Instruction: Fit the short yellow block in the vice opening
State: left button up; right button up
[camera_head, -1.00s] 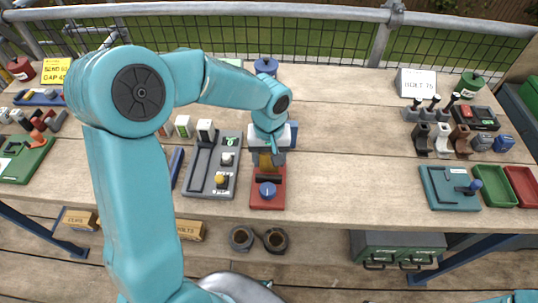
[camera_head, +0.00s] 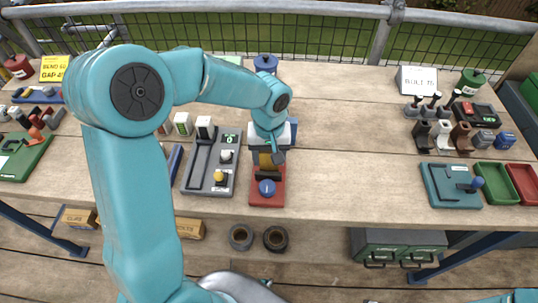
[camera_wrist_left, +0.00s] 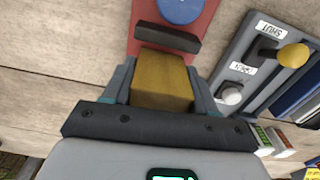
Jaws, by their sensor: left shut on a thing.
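The short yellow block (camera_wrist_left: 160,80) is between the two fingers of my left gripper (camera_wrist_left: 161,88), which is shut on it. In the wrist view its far end reaches the dark jaw bar (camera_wrist_left: 167,38) of the vice; I cannot tell whether they touch. The vice has a red base (camera_head: 267,200) and a round blue knob (camera_head: 267,188), near the front edge of the bench. In the head view my left gripper (camera_head: 268,152) is at the vice's back end, and the block (camera_head: 265,160) shows partly below it. The rest of the opening is hidden. My right gripper is out of view.
A grey panel (camera_head: 200,185) with a yellow knob stands close left of the vice. A blue thing (camera_head: 293,130) sits behind my left gripper. The bench (camera_head: 350,160) is clear to the right, up to a teal plate (camera_head: 440,190) and green and red trays.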

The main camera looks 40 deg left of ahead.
pick_arm(q)
jog(key=shift+f+b, duration=0.55)
jog(key=shift+b, duration=0.15)
dwell(0.7)
jog(key=o, duration=1.1)
jog(key=shift+o, duration=0.2)
jog(key=shift+r, duration=0.1)
jog(key=shift+r+p, duration=2.55)
jog(key=shift+r, duration=0.9)
jog(key=shift+s, duration=0.1)
